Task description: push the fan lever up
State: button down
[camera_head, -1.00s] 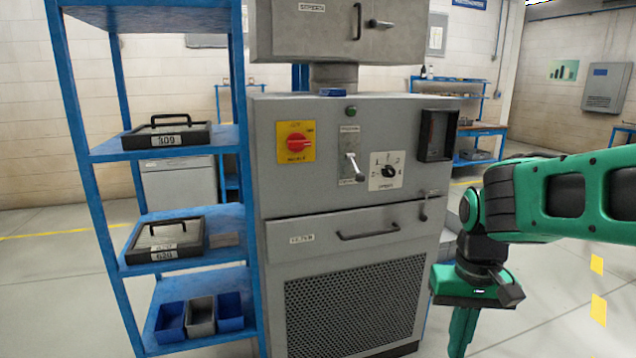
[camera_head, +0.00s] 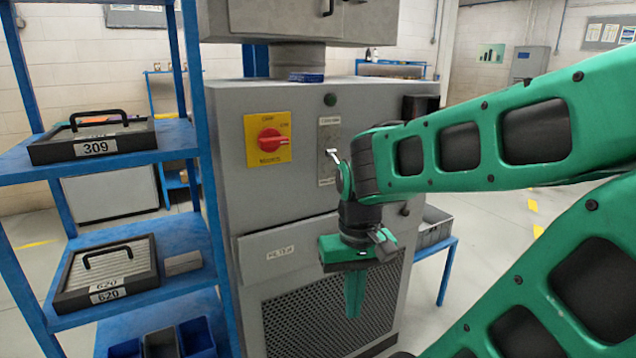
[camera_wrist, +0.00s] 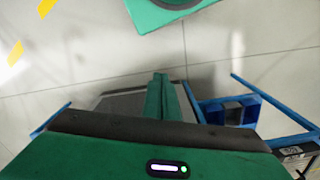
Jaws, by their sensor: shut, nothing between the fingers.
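The fan lever (camera_head: 333,156) is a small metal lever on a narrow labelled plate on the front of the grey cabinet (camera_head: 226,120). Its tip shows just left of my arm's wrist joint, which hides part of it. My gripper (camera_head: 353,312) is shut and empty, pointing down in front of the cabinet's mesh grille, below the lever and apart from it. In the wrist view the shut fingers (camera_wrist: 161,80) show above the floor.
A red rotary switch (camera_head: 269,139) on a yellow plate is left of the lever. A blue shelf (camera_head: 181,141) with numbered filter trays stands at the left. A grey bin (camera_head: 433,228) sits on a blue stand at the right. My arm hides the selector dial.

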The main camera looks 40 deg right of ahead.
jog(key=shift+d, duration=0.2)
jog(key=w+d+f+n+g+h, duration=0.1)
jog(key=w+d+n+g+h, duration=0.2)
jog(key=w+d+n+h, duration=0.85)
jog(key=w+r+n+t+h, duration=0.1)
jog(key=w+r+h, duration=0.1)
jog(key=w+r, duration=0.3)
jog(key=w+a+r+t+h, duration=0.1)
jog(key=w+r+h, duration=0.2)
jog(key=w, duration=1.1)
notch_tip(320, 180, up, 3)
jog(key=shift+a+f+n, duration=0.1)
jog(key=shift+a+n, duration=0.2)
jog(key=shift+n, duration=0.05)
jog(key=shift+w+d, duration=0.1)
